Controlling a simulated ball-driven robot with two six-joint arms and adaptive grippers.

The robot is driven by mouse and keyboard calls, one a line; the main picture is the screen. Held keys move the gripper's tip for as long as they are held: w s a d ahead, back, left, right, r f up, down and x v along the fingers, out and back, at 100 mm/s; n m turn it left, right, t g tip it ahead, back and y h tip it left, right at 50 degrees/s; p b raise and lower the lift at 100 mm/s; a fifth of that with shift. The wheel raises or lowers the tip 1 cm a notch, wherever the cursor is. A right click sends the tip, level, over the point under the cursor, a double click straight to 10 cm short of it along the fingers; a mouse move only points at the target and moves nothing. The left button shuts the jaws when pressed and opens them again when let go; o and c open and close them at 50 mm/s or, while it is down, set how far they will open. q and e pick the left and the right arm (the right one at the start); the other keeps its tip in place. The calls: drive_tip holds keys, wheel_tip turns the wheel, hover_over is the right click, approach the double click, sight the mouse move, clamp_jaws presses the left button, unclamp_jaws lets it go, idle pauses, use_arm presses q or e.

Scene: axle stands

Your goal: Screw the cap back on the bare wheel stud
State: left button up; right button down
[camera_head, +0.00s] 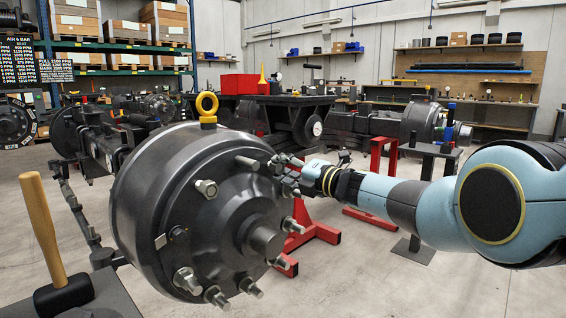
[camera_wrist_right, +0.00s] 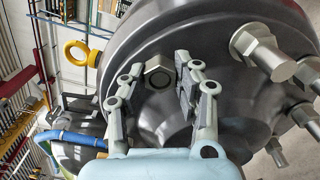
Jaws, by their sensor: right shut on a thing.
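The large dark grey hub (camera_head: 165,185) faces me with studs around its face. My right gripper (camera_head: 282,172) is at the hub's upper right side, to the right of this stud. In the right wrist view, its two fingers (camera_wrist_right: 172,82) are shut on a hex cap (camera_wrist_right: 158,78) with a round centre. The hub is close behind the cap; I cannot tell whether they touch. In the head view the fingers mostly hide the cap. My left gripper is not in view.
Other studs carry hex nuts, such as one at upper left (camera_head: 206,188) and one at right (camera_head: 290,225). A yellow lifting eye (camera_head: 207,104) tops the hub. A mallet (camera_head: 48,240) stands at lower left. Red stands (camera_head: 310,225) are behind.

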drive_tip(key=shift+m, duration=1)
drive_tip(key=c, duration=0.9)
unclamp_jaws()
